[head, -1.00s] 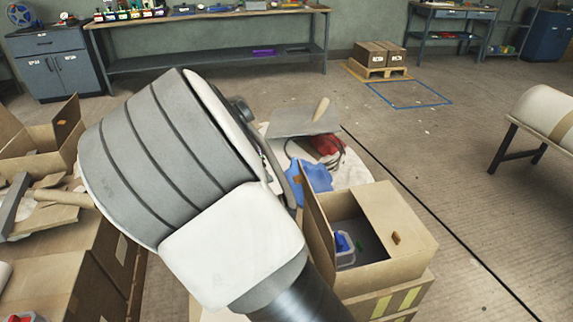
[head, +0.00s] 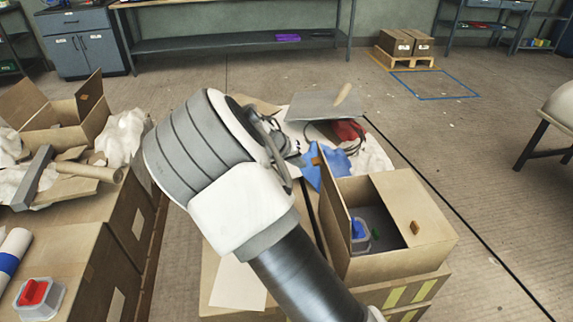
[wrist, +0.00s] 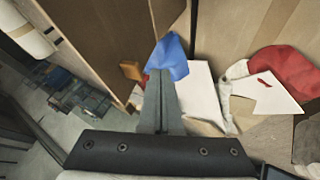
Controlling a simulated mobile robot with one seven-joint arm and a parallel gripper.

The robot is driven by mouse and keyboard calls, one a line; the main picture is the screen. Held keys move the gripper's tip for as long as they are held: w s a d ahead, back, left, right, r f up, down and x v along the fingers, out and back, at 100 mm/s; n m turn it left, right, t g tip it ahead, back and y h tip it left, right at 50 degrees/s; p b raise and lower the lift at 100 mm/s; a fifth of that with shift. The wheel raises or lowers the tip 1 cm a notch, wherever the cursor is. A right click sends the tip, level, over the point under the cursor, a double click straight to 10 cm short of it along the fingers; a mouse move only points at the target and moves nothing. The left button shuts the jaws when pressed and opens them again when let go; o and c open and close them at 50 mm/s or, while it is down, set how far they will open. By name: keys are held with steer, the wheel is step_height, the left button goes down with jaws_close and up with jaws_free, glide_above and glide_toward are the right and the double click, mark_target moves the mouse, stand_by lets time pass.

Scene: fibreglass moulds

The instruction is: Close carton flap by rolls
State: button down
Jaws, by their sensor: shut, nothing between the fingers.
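In the head view, a carton (head: 75,126) with raised flaps stands at the left, behind a brown roll (head: 92,172); a white roll with a blue band (head: 10,252) lies nearer. A second carton (head: 395,262) at the right has its left flap (head: 333,205) upright and its right flap (head: 415,205) partly over the opening. In the wrist view, my gripper (wrist: 163,78) is shut and empty. It appears in front of a cardboard panel (wrist: 90,40) with a brown tab (wrist: 131,71); contact cannot be told. In the head view my arm hides most of the gripper.
Blue cloth (head: 334,168), red cloth (head: 347,131) and a grey board (head: 318,105) lie behind the right carton. A pallet with boxes (head: 402,50) stands far back. Open floor (head: 480,170) lies to the right.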

steer(key=shift+w+d+r, duration=0.1)
steer(key=shift+w+d, duration=0.05)
steer(key=shift+d, duration=0.55)
steer(key=shift+d+r, duration=0.1)
steer(key=shift+d, duration=0.05)
